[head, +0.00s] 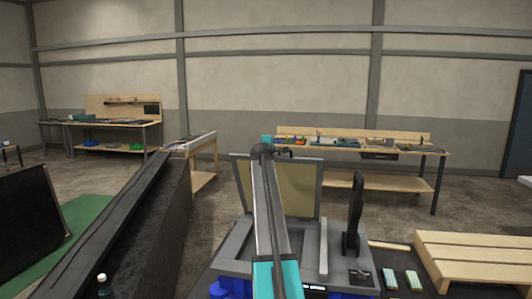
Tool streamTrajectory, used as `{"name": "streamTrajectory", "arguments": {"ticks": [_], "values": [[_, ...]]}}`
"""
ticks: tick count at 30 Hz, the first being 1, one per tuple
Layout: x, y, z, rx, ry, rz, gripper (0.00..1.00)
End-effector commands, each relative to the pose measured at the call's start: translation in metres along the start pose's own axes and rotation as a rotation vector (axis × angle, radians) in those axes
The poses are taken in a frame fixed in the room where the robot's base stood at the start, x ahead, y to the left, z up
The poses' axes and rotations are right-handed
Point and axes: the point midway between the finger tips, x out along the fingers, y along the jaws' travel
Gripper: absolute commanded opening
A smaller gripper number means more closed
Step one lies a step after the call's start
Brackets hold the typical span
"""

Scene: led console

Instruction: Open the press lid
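The press (235,255) is a grey machine at the bottom centre. Its lid (302,190), a grey frame with a tan inner panel, stands raised at the rear edge, leaning slightly back. A black upright lever (354,220) stands at the press's right side. My arm crosses in front of the press and lid and hides part of both. Small dark parts at the arm's far end, by the lid's top edge, appear to be my gripper (284,152). Its fingers are too small to make out, and I cannot tell whether it touches the lid.
A wooden pallet (470,250) is at the right, beside two small light-green striped items (402,280). A dark sloped conveyor-like structure (110,225) is at the left. Workbenches (360,150) with tools stand by the back wall. Open floor lies between them and the press.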

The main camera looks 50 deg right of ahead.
Motion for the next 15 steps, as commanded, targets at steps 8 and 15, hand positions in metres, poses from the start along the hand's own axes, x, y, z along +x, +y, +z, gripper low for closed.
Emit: {"name": "streamTrajectory", "arguments": {"ticks": [8,15], "values": [[-0.002,-0.004,-0.005,-0.011,-0.003,-0.008,0.25],[-0.004,-0.005,-0.015,-0.009,0.008,-0.008,0.30]]}}
